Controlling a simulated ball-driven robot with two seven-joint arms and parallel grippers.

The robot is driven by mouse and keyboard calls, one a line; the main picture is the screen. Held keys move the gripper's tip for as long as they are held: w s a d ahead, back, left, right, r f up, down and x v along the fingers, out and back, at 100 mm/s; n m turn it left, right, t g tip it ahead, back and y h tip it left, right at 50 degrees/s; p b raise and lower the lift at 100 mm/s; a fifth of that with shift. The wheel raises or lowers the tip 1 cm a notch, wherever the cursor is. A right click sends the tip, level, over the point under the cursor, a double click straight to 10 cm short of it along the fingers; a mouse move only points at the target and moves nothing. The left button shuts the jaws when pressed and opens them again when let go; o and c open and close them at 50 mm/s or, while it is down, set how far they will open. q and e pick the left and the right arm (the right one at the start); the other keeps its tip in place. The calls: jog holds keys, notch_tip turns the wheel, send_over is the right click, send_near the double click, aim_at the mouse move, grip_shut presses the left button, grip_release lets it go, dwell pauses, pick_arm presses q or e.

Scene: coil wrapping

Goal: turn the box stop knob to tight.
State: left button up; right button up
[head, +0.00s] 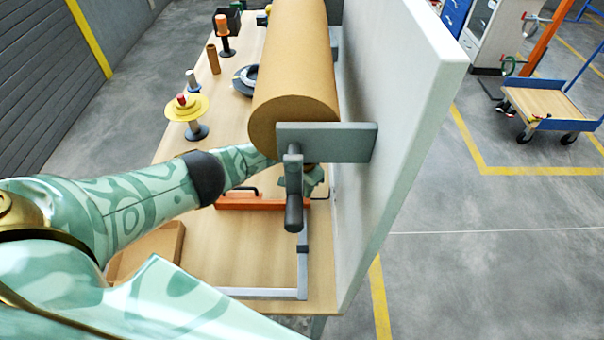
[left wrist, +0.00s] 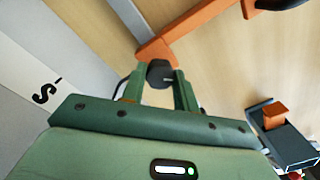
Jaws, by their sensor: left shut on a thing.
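The dark knob (left wrist: 160,70) of the box stop sits at the end of an orange bar (left wrist: 190,30) in the left wrist view. My left gripper (left wrist: 160,84) has its two green fingers closed on the knob from either side. In the head view my left gripper (head: 314,181) shows only partly, behind the grey bracket and below the big brown roll. The orange box stop (head: 250,202) lies across the table there, and its knob is hidden. I cannot read the knob's setting. My right gripper is not in view.
A large brown roll (head: 295,70) and its grey bracket (head: 345,143) overhang the table beside a tall pale panel (head: 400,120). A grey metal frame (head: 302,270) and a cardboard box (head: 150,250) lie at the near side. Spools (head: 187,108) stand at the far left.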

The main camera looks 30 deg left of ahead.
pick_arm(q)
jog(key=m, duration=0.9)
jog(key=shift+w+p, duration=0.1)
jog(key=shift+p, duration=0.3)
jog(key=m, duration=0.5)
jog(key=shift+m, duration=0.3)
jog(key=m, duration=0.4)
jog(key=shift+w+m+h+b, duration=0.1)
jog(key=shift+m+h+b, duration=0.2)
jog(key=m, duration=0.4)
jog(key=shift+m+b, duration=0.3)
jog(key=m+b, duration=0.1)
jog(key=m, duration=0.3)
jog(key=shift+w+a+m, duration=0.1)
jog(key=shift+m, duration=0.2)
jog(key=m+b, duration=0.1)
jog(key=m, duration=0.3)
jog(key=shift+r, duration=0.1)
jog(key=m+b, duration=0.1)
jog(key=m, duration=0.4)
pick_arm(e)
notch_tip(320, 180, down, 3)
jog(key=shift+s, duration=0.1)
